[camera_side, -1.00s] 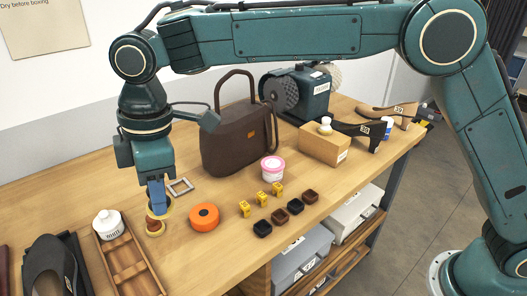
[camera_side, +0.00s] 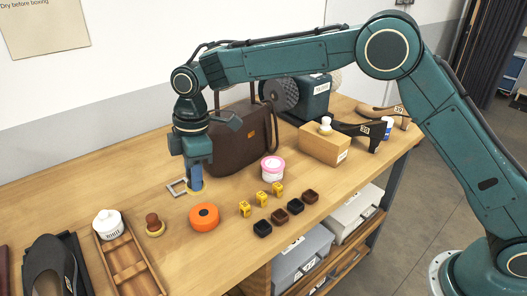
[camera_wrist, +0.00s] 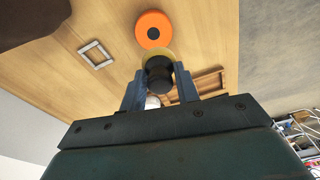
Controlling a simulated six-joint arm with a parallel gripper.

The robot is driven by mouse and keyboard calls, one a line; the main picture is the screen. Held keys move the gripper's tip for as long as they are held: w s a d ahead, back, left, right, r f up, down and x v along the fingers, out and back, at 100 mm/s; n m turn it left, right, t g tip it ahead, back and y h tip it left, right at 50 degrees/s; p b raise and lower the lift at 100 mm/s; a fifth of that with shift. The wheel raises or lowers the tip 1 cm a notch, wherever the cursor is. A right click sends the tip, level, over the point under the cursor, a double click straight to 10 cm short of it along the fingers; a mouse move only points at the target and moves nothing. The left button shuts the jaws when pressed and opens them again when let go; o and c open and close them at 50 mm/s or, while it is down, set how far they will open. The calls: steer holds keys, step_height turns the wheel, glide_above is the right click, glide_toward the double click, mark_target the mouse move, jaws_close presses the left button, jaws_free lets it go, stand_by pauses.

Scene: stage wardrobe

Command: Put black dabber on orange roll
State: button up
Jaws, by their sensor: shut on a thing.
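The black dabber (camera_wrist: 158,75) is between my gripper's fingers (camera_wrist: 160,90) in the wrist view, its dark knob towards the camera and a pale yellow base beyond. In the side view my gripper (camera_side: 195,186) points down behind the orange roll, and the dabber is mostly hidden by the fingers. The orange roll (camera_side: 204,222) lies flat on the table, a dark hole in its middle; it also shows in the wrist view (camera_wrist: 147,22), just above the dabber. How high the dabber hangs is hard to tell.
A brown dabber (camera_side: 153,222) stands left of the roll. A metal square frame (camera_side: 176,188) lies beside my gripper, and a brown handbag (camera_side: 235,148) stands close behind.

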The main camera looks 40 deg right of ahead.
mark_target(201, 214)
steer(key=shift+w+d+f, duration=0.25)
steer(key=shift+d+f, duration=0.05)
steer(key=shift+d, duration=0.15)
steer(key=shift+f, duration=4)
steer(key=shift+f, duration=0.15)
steer(key=o, duration=0.9)
steer(key=shift+o, duration=0.2)
steer(key=r, duration=0.4)
steer(key=d+r, duration=0.1)
steer(key=r, duration=0.6)
steer(key=shift+s+d+r, duration=0.1)
steer(key=shift+d+r, duration=0.05)
steer(key=shift+r, duration=0.5)
steer(key=shift+d, duration=0.1)
